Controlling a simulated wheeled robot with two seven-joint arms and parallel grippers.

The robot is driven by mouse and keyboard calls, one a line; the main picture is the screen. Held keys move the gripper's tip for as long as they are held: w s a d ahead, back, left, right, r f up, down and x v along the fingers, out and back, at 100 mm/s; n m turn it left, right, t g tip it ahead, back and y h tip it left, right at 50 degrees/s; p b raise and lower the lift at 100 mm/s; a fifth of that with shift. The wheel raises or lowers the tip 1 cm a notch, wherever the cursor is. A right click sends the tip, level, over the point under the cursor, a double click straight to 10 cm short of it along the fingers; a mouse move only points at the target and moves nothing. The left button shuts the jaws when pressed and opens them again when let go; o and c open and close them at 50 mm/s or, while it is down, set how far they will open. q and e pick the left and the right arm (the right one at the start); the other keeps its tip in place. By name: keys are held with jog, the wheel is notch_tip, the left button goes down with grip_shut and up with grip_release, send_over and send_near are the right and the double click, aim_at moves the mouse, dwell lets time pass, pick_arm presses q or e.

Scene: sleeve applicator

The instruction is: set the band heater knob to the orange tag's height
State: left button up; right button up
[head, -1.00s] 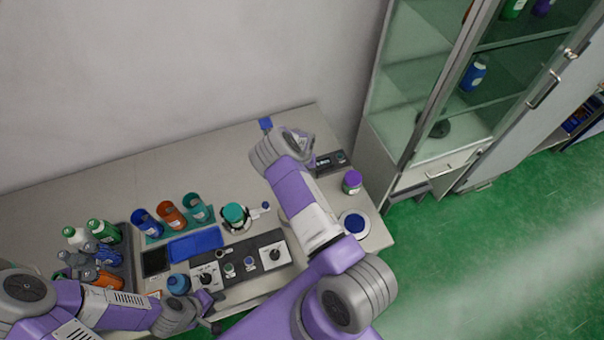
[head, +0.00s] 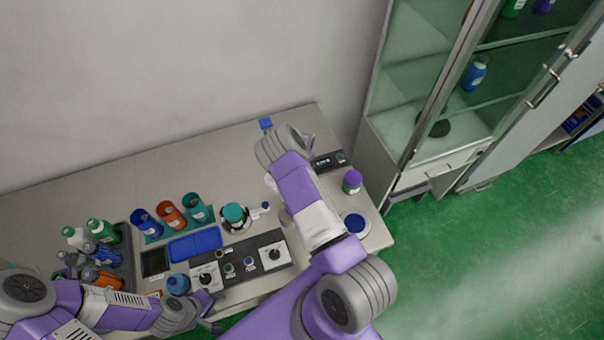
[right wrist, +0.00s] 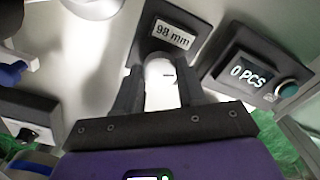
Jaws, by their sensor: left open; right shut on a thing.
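A dark control panel (head: 240,263) carries two black dial knobs on white scale plates, a left one (head: 206,279) and a right one (head: 274,254). I cannot read which is the band heater's. My left gripper (head: 212,312) is open at the panel's front edge, below the left dial and apart from it. A small orange-edged tag (head: 155,294) lies left of the panel, its text unreadable. My right gripper (right wrist: 161,88) is shut on a pale rounded piece (right wrist: 160,82), in front of a display (right wrist: 171,34) reading 98 mm. The head view hides its fingers behind my arm.
A counter box (right wrist: 246,74) reads 0 PCS, with a green button. A teal-topped device (head: 235,214), blue tray (head: 195,243), several cups and a bottle tray (head: 128,262) crowd the table. A purple-capped jar (head: 351,181) stands right; a glass cabinet (head: 400,150) is beyond.

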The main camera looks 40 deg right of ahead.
jog(key=shift+w+n, duration=0.1)
jog(key=shift+n, duration=1.4)
jog(key=o, duration=1.1)
jog(key=shift+c, duration=0.2)
jog(key=shift+r, duration=3.8)
